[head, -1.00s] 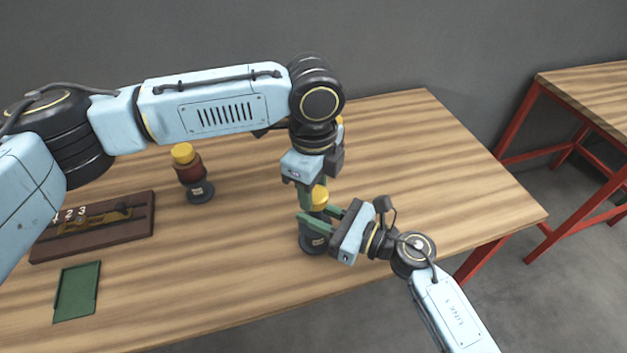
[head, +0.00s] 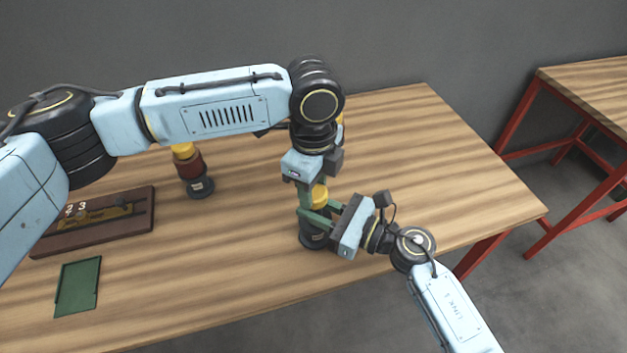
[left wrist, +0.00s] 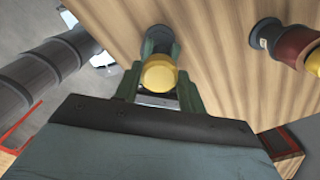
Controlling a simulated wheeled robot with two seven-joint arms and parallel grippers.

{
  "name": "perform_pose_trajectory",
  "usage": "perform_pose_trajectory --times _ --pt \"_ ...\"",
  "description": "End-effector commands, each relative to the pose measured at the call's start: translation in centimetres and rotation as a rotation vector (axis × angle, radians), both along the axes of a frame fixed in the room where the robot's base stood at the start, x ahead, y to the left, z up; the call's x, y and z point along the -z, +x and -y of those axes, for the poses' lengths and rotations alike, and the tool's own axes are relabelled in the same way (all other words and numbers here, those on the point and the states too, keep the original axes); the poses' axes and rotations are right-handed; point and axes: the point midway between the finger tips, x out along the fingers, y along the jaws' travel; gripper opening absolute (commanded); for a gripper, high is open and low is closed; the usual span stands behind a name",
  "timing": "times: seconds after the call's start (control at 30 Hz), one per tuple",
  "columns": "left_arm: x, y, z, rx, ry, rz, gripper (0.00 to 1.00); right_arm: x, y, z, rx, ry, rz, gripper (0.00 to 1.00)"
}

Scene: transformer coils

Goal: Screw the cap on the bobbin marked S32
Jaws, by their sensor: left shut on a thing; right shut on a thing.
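The bobbin stands upright near the table's front edge, its dark base (head: 313,240) showing below my grippers. The mark on its label is too small to read. A yellow cap (head: 319,195) is at its top and also shows in the left wrist view (left wrist: 160,74). My left gripper (head: 312,193) points down from above and is shut on the cap, green fingers on either side. My right gripper (head: 316,216) comes in from the right and is shut on the bobbin below the cap. The fingers hide most of the bobbin's body, and I cannot tell how far the cap is seated.
A dark red bobbin (head: 191,166) with a yellow top stands to the left, partly behind my left arm. A yellow-topped thing (head: 340,118) is mostly hidden behind my left wrist. A numbered wooden holder (head: 100,222) and green tray (head: 78,287) lie at left. The right table area is clear.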

Motion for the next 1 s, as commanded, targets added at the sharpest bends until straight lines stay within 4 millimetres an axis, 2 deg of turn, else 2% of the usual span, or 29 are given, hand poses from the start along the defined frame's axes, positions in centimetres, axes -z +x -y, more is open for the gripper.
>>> perform_pose_trajectory --times 0.17,0.27,1.0 --pt "0.03 0.01 0.03 0.052 -0.001 0.0 0.18 -0.01 0.0 -0.01 0.0 0.0 0.0 0.0" --pt "0.05 0.02 0.07 0.181 0.0 -0.001 0.18 -0.01 0.01 0.0 0.0 0.0 0.0 0.0" --pt "0.07 0.17 0.5 1.559 0.001 0.0 0.18 0.01 0.0 0.01 0.0 0.0 0.0 0.0"
